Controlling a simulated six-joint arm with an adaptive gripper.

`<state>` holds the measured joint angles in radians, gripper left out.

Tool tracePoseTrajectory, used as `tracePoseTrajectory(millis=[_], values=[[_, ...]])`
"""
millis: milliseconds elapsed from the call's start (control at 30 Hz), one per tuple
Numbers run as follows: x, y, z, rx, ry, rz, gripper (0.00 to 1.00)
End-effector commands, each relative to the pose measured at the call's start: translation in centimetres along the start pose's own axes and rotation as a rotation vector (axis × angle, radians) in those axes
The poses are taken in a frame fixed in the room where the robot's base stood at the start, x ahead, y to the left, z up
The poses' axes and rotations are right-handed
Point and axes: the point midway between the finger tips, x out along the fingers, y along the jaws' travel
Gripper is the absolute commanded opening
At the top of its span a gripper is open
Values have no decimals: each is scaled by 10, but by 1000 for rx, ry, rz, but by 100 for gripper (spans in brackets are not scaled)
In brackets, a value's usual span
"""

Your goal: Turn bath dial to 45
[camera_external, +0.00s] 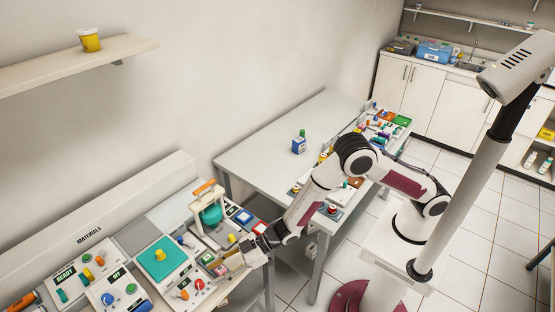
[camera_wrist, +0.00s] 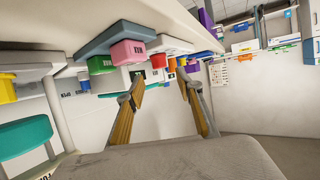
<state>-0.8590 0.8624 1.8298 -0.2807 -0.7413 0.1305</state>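Several panels with coloured dials stand on the near bench. One has a teal square pad (camera_external: 160,257), one a READY sign (camera_external: 66,277), one a blue dial (camera_external: 107,299), and one an orange dial and a red dial (camera_external: 199,284). I cannot tell which is the bath dial, and no label reading bath is legible. My gripper (camera_external: 224,264) is low over the right part of this bench, close to the green and pink blocks. In the wrist view my gripper (camera_wrist: 164,97) has its two tan fingers apart with nothing between them.
The wrist view is tilted, with the bench along its top; a pink block (camera_wrist: 128,52), a green block (camera_wrist: 100,65) and a teal part (camera_wrist: 24,137) show there. A framed stand with a teal vessel (camera_external: 211,215) rises behind my gripper. A grey table (camera_external: 258,160) stands beyond.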

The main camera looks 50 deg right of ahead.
Motion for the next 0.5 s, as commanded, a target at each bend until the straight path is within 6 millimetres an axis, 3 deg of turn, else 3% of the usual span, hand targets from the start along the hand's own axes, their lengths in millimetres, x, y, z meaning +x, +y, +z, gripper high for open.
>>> tracePoseTrajectory(millis=[500], values=[[39, 0, 1, 0, -1, 0, 36]])
